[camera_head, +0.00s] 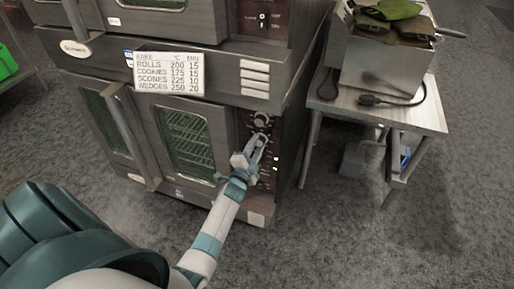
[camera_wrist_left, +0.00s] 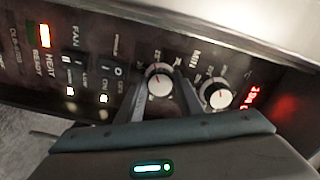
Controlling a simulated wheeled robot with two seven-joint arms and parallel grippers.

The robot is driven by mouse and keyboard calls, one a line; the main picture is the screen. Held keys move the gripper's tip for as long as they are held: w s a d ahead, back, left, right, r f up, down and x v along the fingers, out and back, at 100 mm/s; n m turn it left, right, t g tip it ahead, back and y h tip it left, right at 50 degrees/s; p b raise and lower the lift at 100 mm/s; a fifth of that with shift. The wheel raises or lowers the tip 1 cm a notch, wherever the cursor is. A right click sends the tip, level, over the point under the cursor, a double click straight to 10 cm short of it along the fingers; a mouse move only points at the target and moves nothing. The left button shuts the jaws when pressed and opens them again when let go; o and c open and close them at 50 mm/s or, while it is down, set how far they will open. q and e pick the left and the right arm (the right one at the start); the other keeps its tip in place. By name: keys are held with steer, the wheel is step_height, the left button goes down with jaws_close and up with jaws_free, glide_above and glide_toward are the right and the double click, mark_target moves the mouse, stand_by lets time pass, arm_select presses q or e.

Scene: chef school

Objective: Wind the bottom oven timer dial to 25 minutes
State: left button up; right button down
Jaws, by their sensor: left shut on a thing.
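The bottom oven (camera_head: 205,100) has a dark control panel at its right side with round dials. My left gripper (camera_head: 260,142) reaches this panel just below the upper dial (camera_head: 261,119). In the left wrist view its two fingers are shut around the sides of a round, light-faced dial, the timer dial (camera_wrist_left: 159,82), with a red pointer line. The lettering MIN is printed beside it. A second dial (camera_wrist_left: 218,96) with a black skirt sits to its right, outside the fingers. The scale numbers are too blurred to read surely. My right gripper is out of view.
A red lit display (camera_wrist_left: 262,96) and FAN and HEAT switches (camera_wrist_left: 70,75) flank the dials. A bake chart (camera_head: 168,74) hangs on the oven front. A steel side table (camera_head: 425,118) with a metal container (camera_head: 385,68) stands right. Grey floor lies open in front.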

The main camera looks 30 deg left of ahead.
arm_select(q)
steer(key=shift+f+m+b, duration=0.1)
steer(key=shift+m+b, duration=0.35)
steer(key=shift+m, duration=0.85)
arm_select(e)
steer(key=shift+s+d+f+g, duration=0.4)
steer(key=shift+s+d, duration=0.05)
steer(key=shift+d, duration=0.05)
arm_select(q)
steer(key=o, duration=1.1)
steer(key=shift+c, duration=0.2)
steer(key=shift+s, duration=0.15)
steer(key=b+v, duration=0.1)
steer(key=v, duration=1.6)
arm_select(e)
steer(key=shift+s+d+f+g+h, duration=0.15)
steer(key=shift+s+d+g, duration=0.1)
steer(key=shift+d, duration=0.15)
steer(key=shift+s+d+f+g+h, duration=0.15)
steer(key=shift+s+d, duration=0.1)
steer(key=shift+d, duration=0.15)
arm_select(q)
steer(key=shift+s, duration=0.1)
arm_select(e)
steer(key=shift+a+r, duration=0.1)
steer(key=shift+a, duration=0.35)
